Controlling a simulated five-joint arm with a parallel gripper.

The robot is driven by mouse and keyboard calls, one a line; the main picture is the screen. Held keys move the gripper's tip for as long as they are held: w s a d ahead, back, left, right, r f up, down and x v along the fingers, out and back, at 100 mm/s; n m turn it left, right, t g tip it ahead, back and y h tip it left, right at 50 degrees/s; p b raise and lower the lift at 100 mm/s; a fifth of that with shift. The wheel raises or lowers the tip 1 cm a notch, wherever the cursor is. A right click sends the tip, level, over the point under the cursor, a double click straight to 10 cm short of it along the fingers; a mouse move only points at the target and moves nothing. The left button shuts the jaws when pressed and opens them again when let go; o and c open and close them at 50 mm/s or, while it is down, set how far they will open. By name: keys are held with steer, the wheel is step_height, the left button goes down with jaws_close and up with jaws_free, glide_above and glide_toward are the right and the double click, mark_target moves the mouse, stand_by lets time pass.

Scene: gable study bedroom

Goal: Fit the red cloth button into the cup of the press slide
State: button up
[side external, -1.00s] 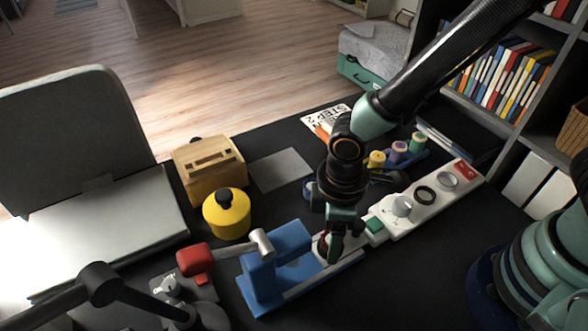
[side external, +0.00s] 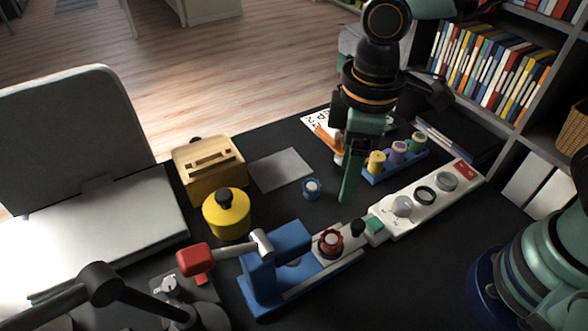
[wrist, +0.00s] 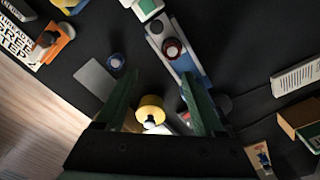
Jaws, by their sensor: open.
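The red cloth button (side external: 330,239) sits at the cup on the pale press slide (side external: 345,256), in front of the blue press (side external: 262,272). It also shows in the wrist view (wrist: 173,48), standing upright on the slide, with the cup below it mostly hidden. I cannot tell how deep it sits. My gripper (side external: 347,198) is open and empty, raised above the table behind the slide and apart from the button. Both fingers show in the wrist view (wrist: 160,76) with nothing held between them.
The press's red-handled lever (side external: 195,261) points left. A white strip (side external: 425,200) with round fittings lies right of the slide. A blue rack (side external: 405,164) of spools, a small blue ring piece (side external: 312,188), a yellow pot (side external: 227,214) and a wooden box (side external: 208,170) stand behind.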

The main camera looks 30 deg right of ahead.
steer(key=w+d+r+m+t, duration=0.1)
steer(key=d+r+m, duration=0.3)
steer(key=d, duration=0.6)
steer(key=w+d+r+m+t, duration=0.1)
steer(key=d+r+m+t, duration=0.2)
steer(key=d+m, duration=0.3)
steer(key=d+t, duration=0.1)
steer(key=d, duration=0.3)
steer(key=shift+d+r, duration=0.15)
steer(key=shift+r, duration=0.25)
steer(key=shift+w, duration=0.1)
